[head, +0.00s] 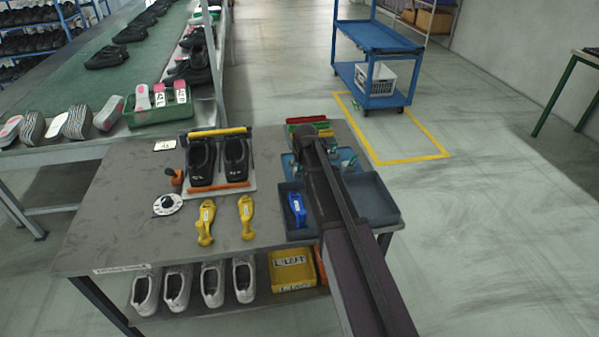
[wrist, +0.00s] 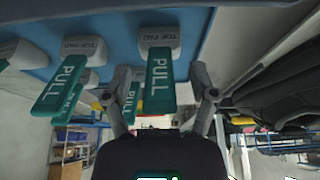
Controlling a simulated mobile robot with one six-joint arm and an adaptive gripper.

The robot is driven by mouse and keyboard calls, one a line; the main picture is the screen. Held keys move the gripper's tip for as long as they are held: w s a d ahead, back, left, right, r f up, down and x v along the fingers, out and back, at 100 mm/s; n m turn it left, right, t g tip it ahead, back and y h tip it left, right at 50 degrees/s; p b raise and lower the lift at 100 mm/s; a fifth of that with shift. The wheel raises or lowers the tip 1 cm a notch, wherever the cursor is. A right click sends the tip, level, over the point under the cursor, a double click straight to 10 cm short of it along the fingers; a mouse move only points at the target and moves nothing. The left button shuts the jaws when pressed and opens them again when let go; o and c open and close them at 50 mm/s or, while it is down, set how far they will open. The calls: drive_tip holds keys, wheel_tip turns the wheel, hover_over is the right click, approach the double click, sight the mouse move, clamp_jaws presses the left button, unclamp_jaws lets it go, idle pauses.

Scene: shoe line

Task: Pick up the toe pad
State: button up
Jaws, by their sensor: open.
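Several grey-white toe pads with teal PULL tabs show in the wrist view on a blue tray (wrist: 115,22). One toe pad (wrist: 160,72) is in the middle, its tab between the two fingers of my gripper (wrist: 160,86). The fingers are open, one on each side, with visible gaps to the tab. Another toe pad (wrist: 72,70) is to the left, with more partly hidden behind it. In the head view the blue tray (head: 288,164) is at the table's right side. My arm hides most of the pads and my gripper's fingers there.
A grey-blue bin (head: 375,200) with a blue tool (head: 297,208) is in front of the tray. Black shoes (head: 218,160) in a fixture and two yellow tools (head: 246,215) are to the left. Red, yellow and green pieces (head: 308,124) lie behind. A blue cart (head: 375,60) stands beyond.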

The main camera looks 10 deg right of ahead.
drive_tip(key=shift+c, duration=0.2)
clamp_jaws()
drive_tip(key=shift+d+r, duration=0.1)
drive_tip(key=shift+r, duration=0.05)
wheel_tip(320, 180, up, 10)
drive_tip(key=p, duration=1)
drive_tip(key=shift+s, duration=0.1)
idle(0.9)
